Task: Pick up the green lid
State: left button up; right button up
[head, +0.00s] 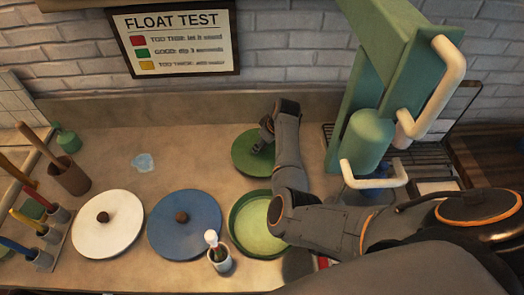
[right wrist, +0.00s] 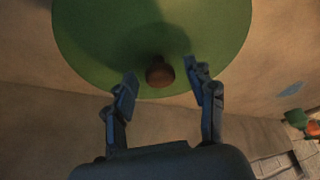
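The green lid (head: 243,155) lies flat on the counter behind a green pan, partly hidden by my right arm. In the right wrist view the lid (right wrist: 90,40) fills the top, with its round brown knob (right wrist: 160,72) near the gripper. My right gripper (right wrist: 160,82) is open, its two fingertips on either side of the knob with gaps between. In the head view my right gripper (head: 267,132) is over the lid. My left gripper does not show.
The open green pan (head: 240,235) stands just in front of the lid. A blue lid (head: 165,235) and a white lid (head: 95,235) lie to its left. A green press (head: 362,140) stands close on the right.

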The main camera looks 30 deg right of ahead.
grip_shut()
